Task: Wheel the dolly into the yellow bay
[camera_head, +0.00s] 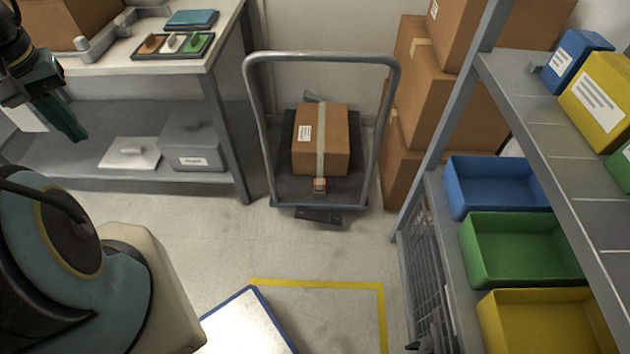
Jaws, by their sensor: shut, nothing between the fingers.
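The dolly (272,130) is a platform cart with a grey tubular push handle and a dark deck. It stands against the back wall between the workbench and the stacked cartons. A taped cardboard box (335,143) with a white label sits on its deck. The yellow bay (318,283) is a yellow floor outline in front of the dolly, apart from it; its near part is out of view. My gripper (68,125) is at the upper left, in front of the bench, with its green fingers shut and empty, well away from the dolly.
A workbench (222,75) stands at the left. Tall cartons (405,95) stand right of the dolly. A shelf rack (440,150) with coloured bins lines the right side. A blue-edged white panel (250,325) lies near the bay's left side. Floor between dolly and bay is clear.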

